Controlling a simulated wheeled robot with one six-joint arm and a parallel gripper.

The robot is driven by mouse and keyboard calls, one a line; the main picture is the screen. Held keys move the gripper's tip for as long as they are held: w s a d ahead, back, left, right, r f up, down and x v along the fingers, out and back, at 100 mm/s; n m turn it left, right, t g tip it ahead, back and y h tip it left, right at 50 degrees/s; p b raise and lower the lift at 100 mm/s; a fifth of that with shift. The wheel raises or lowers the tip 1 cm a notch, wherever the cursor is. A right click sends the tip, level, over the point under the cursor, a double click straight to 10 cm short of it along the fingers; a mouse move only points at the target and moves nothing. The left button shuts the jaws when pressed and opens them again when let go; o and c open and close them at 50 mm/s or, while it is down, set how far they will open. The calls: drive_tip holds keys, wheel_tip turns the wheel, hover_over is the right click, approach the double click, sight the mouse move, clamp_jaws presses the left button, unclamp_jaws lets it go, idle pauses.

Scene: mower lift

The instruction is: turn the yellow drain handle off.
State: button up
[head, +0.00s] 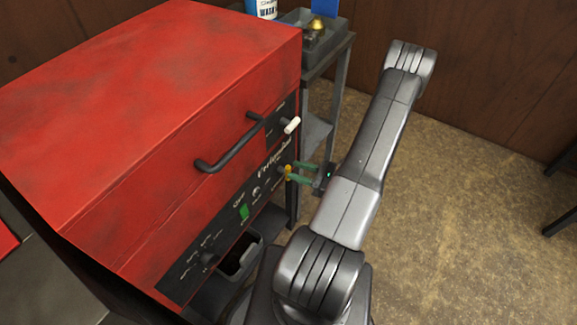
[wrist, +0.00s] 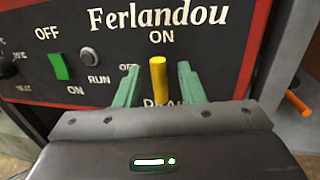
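The yellow drain handle (wrist: 158,80) stands upright in the wrist view, its top end just under the word ON. The word OFF shows to its left and the drain label below is partly hidden. In the head view the handle (head: 288,172) sits on the front panel of the red machine (head: 170,110). My gripper (wrist: 159,70) is open, with one green finger on each side of the handle and a gap showing on both sides. In the head view my gripper (head: 299,172) reaches the panel from the right.
A green switch (wrist: 59,66) and a grey run button (wrist: 89,55) sit left of the handle. A black bar handle (head: 228,148) and a white-tipped lever (head: 291,125) stick out above. A grey stand (head: 335,95) is behind. Open floor lies to the right.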

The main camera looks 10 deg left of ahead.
sight(288, 168)
drive_tip(key=shift+w+a, duration=0.15)
drive_tip(key=shift+a, duration=1.7)
drive_tip(key=shift+c, duration=0.3)
clamp_jaws()
